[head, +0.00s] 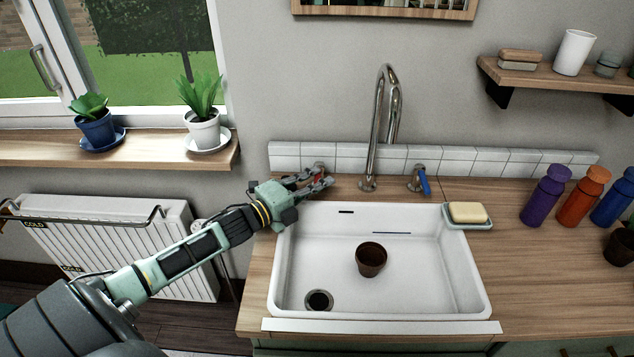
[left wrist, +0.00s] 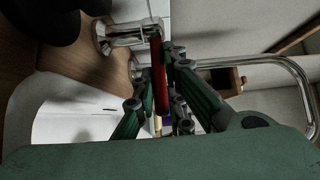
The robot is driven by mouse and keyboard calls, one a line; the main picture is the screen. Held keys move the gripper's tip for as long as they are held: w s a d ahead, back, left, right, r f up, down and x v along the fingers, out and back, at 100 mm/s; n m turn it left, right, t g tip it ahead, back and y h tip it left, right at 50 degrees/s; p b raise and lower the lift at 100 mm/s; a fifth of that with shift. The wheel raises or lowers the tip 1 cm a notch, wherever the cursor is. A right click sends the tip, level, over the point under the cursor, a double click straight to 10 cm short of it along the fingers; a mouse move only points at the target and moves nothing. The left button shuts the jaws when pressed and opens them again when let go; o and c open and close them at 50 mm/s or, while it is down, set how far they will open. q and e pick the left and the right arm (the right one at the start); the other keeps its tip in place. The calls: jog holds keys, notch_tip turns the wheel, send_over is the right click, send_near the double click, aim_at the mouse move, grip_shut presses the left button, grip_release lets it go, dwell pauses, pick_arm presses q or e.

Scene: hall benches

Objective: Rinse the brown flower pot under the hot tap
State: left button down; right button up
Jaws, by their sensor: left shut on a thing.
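The brown flower pot (head: 370,262) stands upright and apart from the walls on the floor of the white sink (head: 455,295). The tall chrome spout (head: 376,130) rises behind the sink, and no water shows below it. My left gripper (head: 322,181) is at the back left of the sink, shut on the red tap handle. The red tap handle (left wrist: 157,75) shows between the fingers in the left wrist view, with its chrome tap body (left wrist: 128,35) beside it. The blue tap handle (head: 424,182) is right of the spout. My right gripper is not in view.
A soap bar (head: 468,212) on a dish sits at the sink's right rim. Purple, orange and blue bottles (head: 580,198) and another dark brown pot (head: 620,246) stand on the right counter. Potted plants (head: 203,128) line the windowsill. The sink drain (head: 319,299) is front left.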

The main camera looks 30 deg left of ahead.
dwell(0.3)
pick_arm(q)
jog(key=shift+w+d+n+y+p, duration=0.1)
jog(key=shift+d+n+y+p, duration=0.1)
jog(key=shift+n+y+p, duration=0.25)
jog(key=c, duration=1.8)
grip_release()
jog(key=v, duration=1.2)
jog(key=shift+f, duration=0.1)
